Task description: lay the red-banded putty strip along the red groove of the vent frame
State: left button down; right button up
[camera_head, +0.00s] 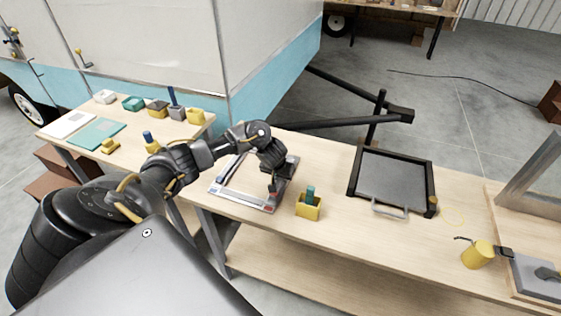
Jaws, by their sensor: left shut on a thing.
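The vent frame (232,193) lies flat on the front workbench, a pale grey frame with a darker strip along its left side. A small red mark (270,209) shows at its near right corner. My left gripper (272,189) points down over the frame's right side. It is shut on a small piece with red on it, which looks like the red-banded putty strip (271,187). The fingers and wrist hide most of the strip and the right side of the frame, so I cannot tell whether the strip touches the groove. My right gripper is out of view.
A yellow holder (309,207) with a teal-handled tool stands just right of the frame. Several small blocks and tools stand on the left table (83,148).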

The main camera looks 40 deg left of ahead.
pick_arm(q)
jog(key=shift+f, duration=0.45)
dwell(0.6)
jog(key=c, duration=1.3)
grip_release()
jog(key=shift+o, duration=0.6)
jog(key=p+v, duration=0.6)
jog(key=p, duration=0.2)
jog(key=shift+s+r, duration=0.1)
jog(key=shift+r, duration=0.3)
jog(key=v, duration=0.3)
jog(key=shift+s+d+r, duration=0.15)
jog(key=shift+s+r, duration=0.1)
jog(key=shift+r, duration=0.25)
jog(key=shift+f, duration=0.1)
